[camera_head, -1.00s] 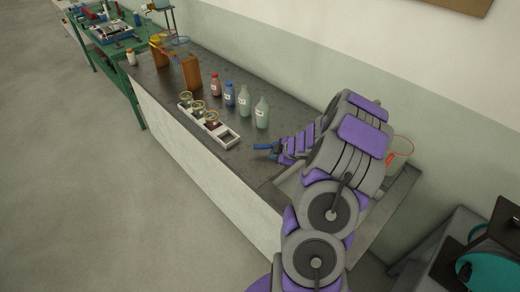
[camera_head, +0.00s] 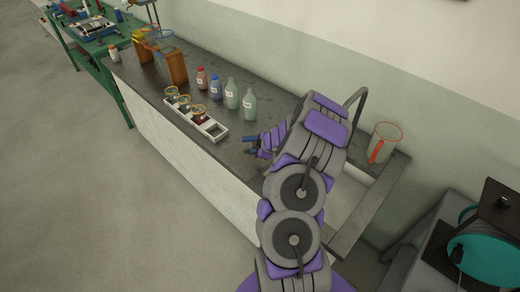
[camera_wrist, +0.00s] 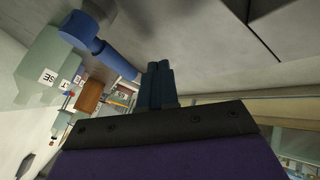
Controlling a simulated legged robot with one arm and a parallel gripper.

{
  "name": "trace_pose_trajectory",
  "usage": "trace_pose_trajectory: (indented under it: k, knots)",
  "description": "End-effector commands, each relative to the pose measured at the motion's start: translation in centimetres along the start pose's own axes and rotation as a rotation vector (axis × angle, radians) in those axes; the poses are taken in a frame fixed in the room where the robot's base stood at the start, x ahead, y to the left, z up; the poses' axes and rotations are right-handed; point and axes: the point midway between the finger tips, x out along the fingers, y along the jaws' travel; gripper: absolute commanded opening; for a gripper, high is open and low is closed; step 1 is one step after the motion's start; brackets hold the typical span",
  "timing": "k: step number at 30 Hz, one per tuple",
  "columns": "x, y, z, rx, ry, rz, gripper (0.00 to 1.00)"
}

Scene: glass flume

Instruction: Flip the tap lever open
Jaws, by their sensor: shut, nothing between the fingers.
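The blue tap lever (camera_head: 249,139) is a small bar low over the front part of the dark bench, partly screened by my arm. In the wrist view the lever (camera_wrist: 110,58) is a thick round end with a narrower bar slanting down toward my fingers. My gripper (camera_head: 249,152) is shut and empty, just on the near side of the lever. In the wrist view the closed fingertips (camera_wrist: 158,66) lie just right of the bar's lower end; whether they touch it I cannot tell.
A white tray (camera_head: 215,134) with several small jars stands left of my gripper. Green bottles (camera_head: 249,105), a blue bottle (camera_head: 215,88) and a red bottle (camera_head: 201,79) stand behind it. A clear jug with a red handle (camera_head: 384,143) stands at the right.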

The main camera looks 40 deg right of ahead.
Motion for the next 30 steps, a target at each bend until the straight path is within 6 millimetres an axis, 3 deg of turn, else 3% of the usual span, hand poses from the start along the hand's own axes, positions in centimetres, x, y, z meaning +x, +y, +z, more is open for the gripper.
trace_pose_trajectory:
  k: [4,7,15,30]
  knots:
    - [2.7,-0.2,-0.1,-0.002,0.001,-0.002,0.00]
    - [2.7,1.5,-0.2,-0.005,0.000,0.002,0.00]
    - [3.3,3.5,-0.4,-0.002,0.000,0.002,0.00]
    - [3.4,3.7,-0.5,0.002,0.001,0.002,0.00]
